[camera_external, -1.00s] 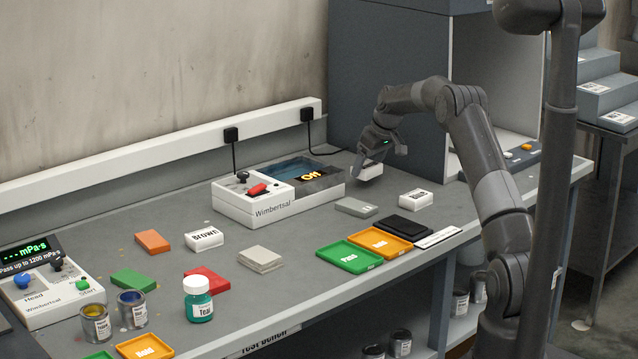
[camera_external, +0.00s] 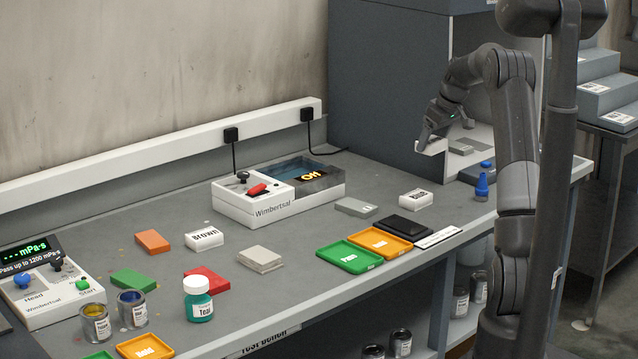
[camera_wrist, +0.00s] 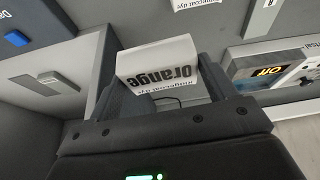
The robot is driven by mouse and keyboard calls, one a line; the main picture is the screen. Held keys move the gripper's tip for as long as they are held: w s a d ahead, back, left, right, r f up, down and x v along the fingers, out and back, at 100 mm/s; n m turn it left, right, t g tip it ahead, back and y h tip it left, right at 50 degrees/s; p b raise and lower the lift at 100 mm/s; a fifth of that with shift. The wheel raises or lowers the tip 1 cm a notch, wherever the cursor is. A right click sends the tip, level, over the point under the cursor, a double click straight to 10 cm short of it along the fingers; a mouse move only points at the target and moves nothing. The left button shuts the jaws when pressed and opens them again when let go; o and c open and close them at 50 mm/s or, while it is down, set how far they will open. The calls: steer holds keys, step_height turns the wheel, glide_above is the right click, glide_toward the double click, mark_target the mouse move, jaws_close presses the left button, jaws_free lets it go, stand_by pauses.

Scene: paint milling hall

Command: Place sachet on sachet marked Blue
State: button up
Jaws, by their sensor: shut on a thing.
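My gripper (camera_external: 436,138) is shut on a white sachet (camera_external: 430,147), held in the air in front of the grey cabinet at the back right. In the wrist view this sachet (camera_wrist: 158,70) sits between the fingers and reads "Orange", seen upside down. Another white sachet (camera_external: 415,198) lies on the bench below and in front of my gripper; its dark print is too small to read surely, possibly "Blue". A white sachet marked "Brown" (camera_external: 204,238) lies further left on the bench.
A grey block (camera_external: 356,207), a black pad (camera_external: 408,226), an orange tray (camera_external: 381,243) and a green tray (camera_external: 349,257) lie near the possible Blue sachet. The Wimbertsal device (camera_external: 252,207) stands behind, left.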

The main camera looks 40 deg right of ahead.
steer(key=s+a+r, duration=0.1)
steer(key=s, duration=1)
glide_above(414, 193)
steer(key=s, duration=0.2)
steer(key=shift+m, duration=0.4)
steer(key=f, duration=0.6)
steer(key=shift+w+a+f, duration=0.15)
steer(key=shift+w+f, duration=0.1)
steer(key=shift+f, duration=2.05)
steer(key=shift+f, duration=0.15)
steer(key=o, duration=1)
steer(key=shift+o, duration=0.2)
